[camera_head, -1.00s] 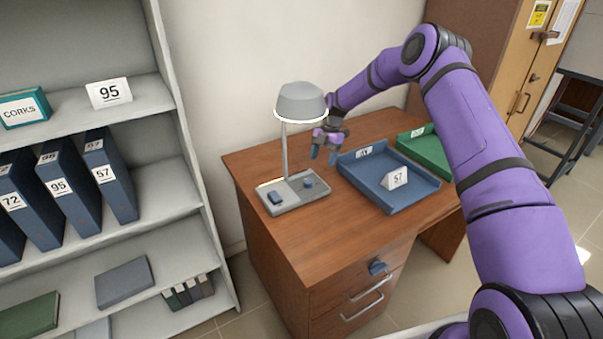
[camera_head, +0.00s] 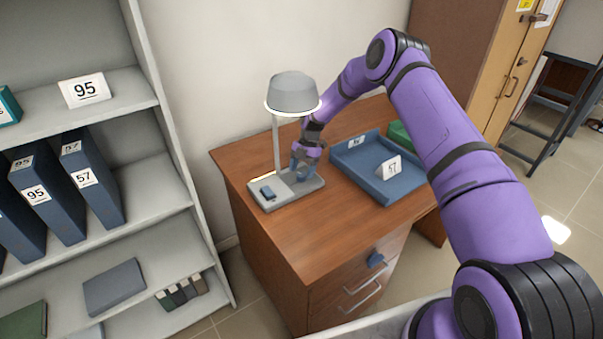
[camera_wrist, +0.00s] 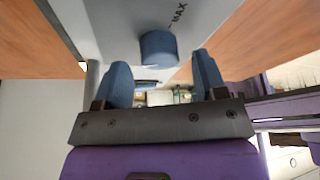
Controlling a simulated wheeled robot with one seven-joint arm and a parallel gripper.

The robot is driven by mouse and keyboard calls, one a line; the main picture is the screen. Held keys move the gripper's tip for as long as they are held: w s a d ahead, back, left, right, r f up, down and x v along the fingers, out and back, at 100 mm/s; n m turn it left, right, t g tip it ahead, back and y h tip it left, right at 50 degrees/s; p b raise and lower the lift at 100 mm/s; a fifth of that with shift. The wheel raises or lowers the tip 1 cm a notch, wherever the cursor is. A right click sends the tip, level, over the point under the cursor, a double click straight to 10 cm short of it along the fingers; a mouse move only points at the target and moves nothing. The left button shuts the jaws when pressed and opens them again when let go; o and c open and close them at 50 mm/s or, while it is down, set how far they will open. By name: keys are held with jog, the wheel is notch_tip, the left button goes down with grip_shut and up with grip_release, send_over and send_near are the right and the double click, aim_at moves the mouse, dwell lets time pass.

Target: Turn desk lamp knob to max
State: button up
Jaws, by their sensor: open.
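The desk lamp (camera_head: 293,95) has a grey shade, a thin post and a flat grey base (camera_head: 262,202) on the wooden desk. My gripper (camera_head: 303,171) is over the right part of the base and hides the knob in the head view. In the wrist view my gripper (camera_wrist: 162,82) is open, its two blue fingers apart, with the knob just beyond the gap between them.
A blue tray (camera_head: 405,188) with a 57 card (camera_head: 389,168) lies right of the lamp, close to my gripper. A green tray (camera_head: 399,134) is partly hidden behind my arm. A shelf with binders (camera_head: 85,185) stands at left. The desk front (camera_head: 290,232) is clear.

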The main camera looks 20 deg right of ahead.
jog(key=shift+s+a+f, duration=0.15)
jog(key=shift+s+f, duration=0.05)
jog(key=shift+f, duration=0.5)
jog(key=shift+c, duration=0.4)
jog(key=c, duration=0.8)
jog(key=shift+c, duration=0.2)
